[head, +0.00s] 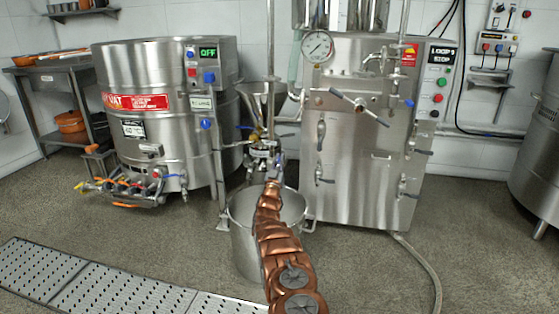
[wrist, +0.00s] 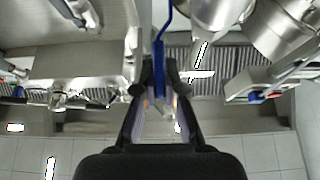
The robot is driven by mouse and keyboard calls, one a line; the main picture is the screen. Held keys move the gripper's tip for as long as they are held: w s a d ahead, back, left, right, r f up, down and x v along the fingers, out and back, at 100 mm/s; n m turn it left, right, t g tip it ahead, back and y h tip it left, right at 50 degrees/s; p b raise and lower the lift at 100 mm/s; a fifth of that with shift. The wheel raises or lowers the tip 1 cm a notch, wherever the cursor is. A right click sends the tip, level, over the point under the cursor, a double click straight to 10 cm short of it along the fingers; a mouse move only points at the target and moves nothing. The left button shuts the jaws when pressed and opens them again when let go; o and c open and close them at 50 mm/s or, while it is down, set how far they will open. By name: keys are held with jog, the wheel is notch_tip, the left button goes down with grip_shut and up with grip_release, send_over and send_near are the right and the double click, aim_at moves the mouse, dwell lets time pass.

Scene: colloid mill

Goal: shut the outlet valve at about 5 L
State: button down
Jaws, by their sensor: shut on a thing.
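The colloid mill (head: 262,110) with its funnel stands in the middle of the head view, between the vat and a steel cabinet. A steel pot (head: 243,243) stands on the floor under it. My copper arm crosses in front of the pot, and I cannot read how full it is. My gripper (wrist: 158,90) has its fingers around a blue lever (wrist: 159,55) in the wrist view, which looks like the outlet valve's handle. In the head view my gripper (head: 268,160) is at the mill's outlet, where the valve is mostly hidden.
The vat (head: 115,85), its display reading OFF, has a cluster of valves (head: 125,187) low at its front. The steel cabinet (head: 360,160) with gauge and several handles is right of the mill. A hose (head: 425,265) and floor grating (head: 85,280) lie on the floor.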

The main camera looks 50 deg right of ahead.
dwell(0.6)
jog(key=c, duration=1.2)
grip_release()
jog(key=shift+c, duration=0.2)
jog(key=shift+s+a, duration=0.1)
jog(key=shift+a, duration=0.05)
jog(key=shift+s+a+f, duration=0.1)
jog(key=shift+a+f, duration=0.15)
jog(key=shift+f, duration=0.1)
jog(key=v, duration=1.1)
jog(key=shift+s, duration=0.1)
